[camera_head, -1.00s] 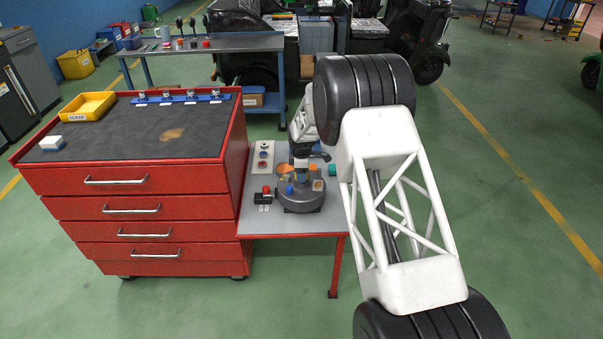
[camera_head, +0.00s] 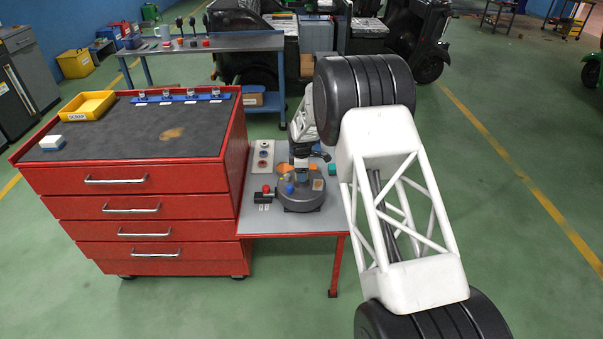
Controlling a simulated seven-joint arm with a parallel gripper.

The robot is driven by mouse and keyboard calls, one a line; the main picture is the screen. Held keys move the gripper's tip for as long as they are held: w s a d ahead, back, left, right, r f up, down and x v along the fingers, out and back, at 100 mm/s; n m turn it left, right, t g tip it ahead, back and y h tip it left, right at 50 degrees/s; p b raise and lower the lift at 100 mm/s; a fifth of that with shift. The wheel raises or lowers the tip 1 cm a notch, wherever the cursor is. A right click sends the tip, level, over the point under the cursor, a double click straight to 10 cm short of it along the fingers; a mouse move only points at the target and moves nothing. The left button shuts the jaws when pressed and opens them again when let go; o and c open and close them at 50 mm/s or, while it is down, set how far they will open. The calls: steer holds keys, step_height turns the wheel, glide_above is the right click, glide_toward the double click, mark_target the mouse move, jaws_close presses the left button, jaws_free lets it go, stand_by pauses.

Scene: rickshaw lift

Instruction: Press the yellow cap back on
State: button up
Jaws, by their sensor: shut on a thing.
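My gripper (camera_head: 301,174) points down over a round dark grey housing (camera_head: 301,197) on the low side table. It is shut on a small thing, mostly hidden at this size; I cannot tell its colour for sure. Small coloured parts sit on or around the housing: an orange one (camera_head: 284,169) behind on the left, a blue one (camera_head: 289,188) at the front left, and a tan one (camera_head: 318,184) on the right. I cannot make out the yellow cap clearly, nor whether the gripper touches the housing.
A light plate with several round caps (camera_head: 263,156) lies left of the gripper. A black block with a red knob (camera_head: 265,192) is beside the housing. A teal part (camera_head: 332,168) is on the right. The red drawer cabinet (camera_head: 140,220) borders the table (camera_head: 285,222) on the left.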

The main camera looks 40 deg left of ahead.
steer(key=o, duration=1.3)
steer(key=shift+r, duration=0.15)
steer(key=shift+r, duration=3.35)
steer(key=shift+c, duration=0.4)
jaws_close()
